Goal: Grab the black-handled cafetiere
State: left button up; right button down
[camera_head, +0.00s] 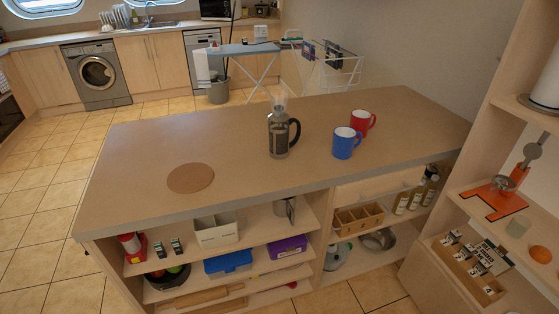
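The black-handled cafetiere (279,134) stands upright near the middle of the island worktop (225,143). It has a dark body, and its black handle is on the right side, towards the mugs. Neither of my grippers shows in the head view, so whether they are open or shut is hidden.
A blue mug (343,144) and a red mug (361,122) stand right of the cafetiere. A round brown mat (191,178) lies flat at the front left. The worktop is otherwise clear. Open shelves below hold boxes, and a tall shelf unit (518,112) rises at the right.

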aim_at(278, 124)
jog(key=z, duration=1.1)
jog(key=i, duration=0.9)
jog(key=u, duration=0.3)
